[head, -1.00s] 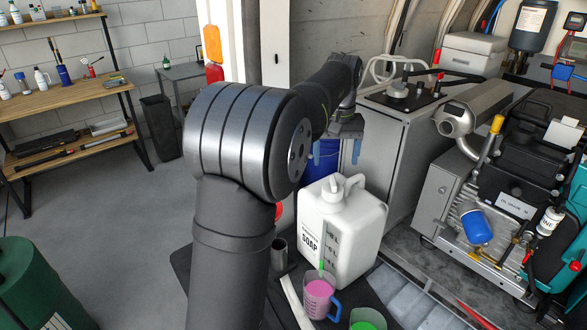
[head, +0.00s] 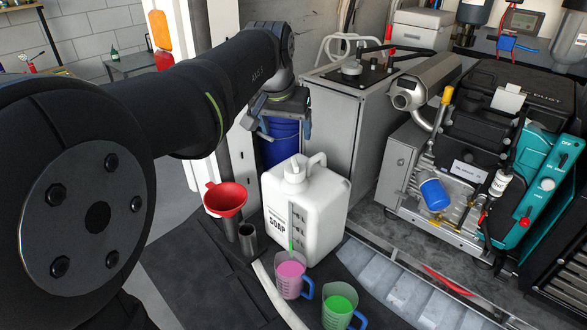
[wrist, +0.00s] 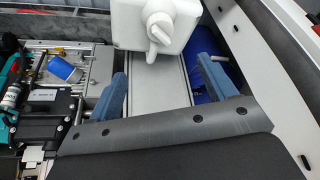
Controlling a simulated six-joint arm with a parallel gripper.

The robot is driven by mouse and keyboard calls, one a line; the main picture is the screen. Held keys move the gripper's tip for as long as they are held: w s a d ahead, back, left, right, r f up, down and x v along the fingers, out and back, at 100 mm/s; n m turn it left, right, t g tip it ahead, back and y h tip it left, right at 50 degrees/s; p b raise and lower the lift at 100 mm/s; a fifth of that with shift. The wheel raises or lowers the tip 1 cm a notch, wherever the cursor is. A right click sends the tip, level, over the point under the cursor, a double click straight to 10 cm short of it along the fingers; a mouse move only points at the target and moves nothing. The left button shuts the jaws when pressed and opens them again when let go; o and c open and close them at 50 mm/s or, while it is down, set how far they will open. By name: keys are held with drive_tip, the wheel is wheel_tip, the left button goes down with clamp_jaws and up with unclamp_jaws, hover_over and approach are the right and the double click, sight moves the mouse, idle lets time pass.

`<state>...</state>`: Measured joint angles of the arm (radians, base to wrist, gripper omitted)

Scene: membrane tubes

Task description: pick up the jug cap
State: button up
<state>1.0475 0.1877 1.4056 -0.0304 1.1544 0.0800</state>
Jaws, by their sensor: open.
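The jug cap (head: 294,172) is white and sits on top of the white soap jug (head: 330,205), in front of the handle. In the wrist view the cap (wrist: 160,25) is near the top, above the jug's white body (wrist: 190,12). My gripper (head: 286,130) is open and empty, with blue fingers spread. In the head view it shows above and behind the jug, apart from the cap. In the wrist view the cap lies beyond the fingertips (wrist: 160,68), between their lines. The cap is fully visible in both views.
A red funnel (head: 226,196) and a metal cylinder (head: 247,236) stand left of the jug. A pink measuring cup (head: 290,280) and a green one (head: 338,306) stand in front. A blue barrel (head: 281,145) and a grey cabinet (head: 345,130) are behind. Machinery (head: 480,150) fills the right.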

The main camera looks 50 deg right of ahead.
approach(294, 163)
drive_tip(key=x, duration=0.5)
drive_tip(key=shift+s+a+f, duration=0.2)
drive_tip(key=shift+a, duration=0.05)
drive_tip(key=shift+d+x, duration=0.15)
drive_tip(key=shift+x, duration=1.2)
drive_tip(key=shift+d+x, duration=0.15)
drive_tip(key=shift+x, duration=1.2)
drive_tip(key=shift+w+r, duration=0.1)
drive_tip(key=shift+r, duration=0.1)
drive_tip(key=shift+c, duration=0.5)
drive_tip(key=c, duration=1)
